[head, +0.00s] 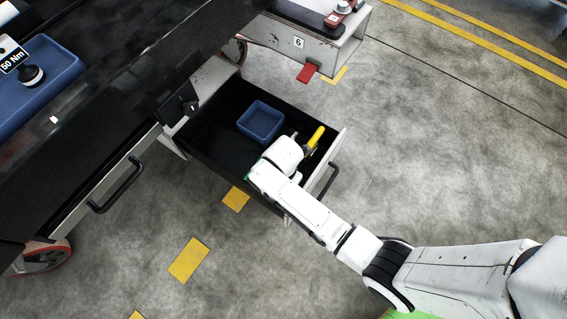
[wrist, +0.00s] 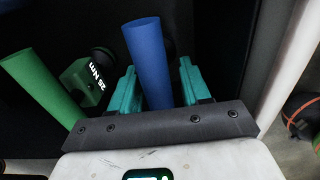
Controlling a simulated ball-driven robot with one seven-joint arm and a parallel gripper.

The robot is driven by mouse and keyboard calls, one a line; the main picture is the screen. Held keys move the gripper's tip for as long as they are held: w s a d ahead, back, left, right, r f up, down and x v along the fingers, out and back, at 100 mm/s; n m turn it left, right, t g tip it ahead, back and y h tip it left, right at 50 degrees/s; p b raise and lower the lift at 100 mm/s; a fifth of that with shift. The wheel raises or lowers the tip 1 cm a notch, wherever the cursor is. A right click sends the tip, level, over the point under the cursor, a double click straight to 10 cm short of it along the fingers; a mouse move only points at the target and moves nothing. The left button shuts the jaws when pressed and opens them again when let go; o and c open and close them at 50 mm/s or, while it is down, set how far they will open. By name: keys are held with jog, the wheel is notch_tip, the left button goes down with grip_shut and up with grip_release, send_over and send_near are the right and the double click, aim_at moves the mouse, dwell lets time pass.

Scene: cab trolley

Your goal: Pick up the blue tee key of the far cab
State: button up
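The blue tee key (wrist: 150,65) shows in the wrist view as a thick blue rod standing between the two teal fingers of my gripper (wrist: 158,72). The fingers are apart, one on each side of the rod, with a narrow dark gap visible at the right finger. Contact with the rod is not visible. The rod's lower end is hidden behind the dark gripper bar. In the head view my white wrist reaches into an open black drawer (head: 209,149). There my wrist hides the fingers and the blue key.
A green rod (wrist: 42,88) and a green block marked 25 Nm (wrist: 83,80) stand left of my fingers. A blue bin (head: 262,107) and a yellow handle (head: 315,138) are in the drawer. The drawer's pale front (head: 337,150) is close to my wrist.

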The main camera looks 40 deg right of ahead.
grip_shut()
dwell(0.5)
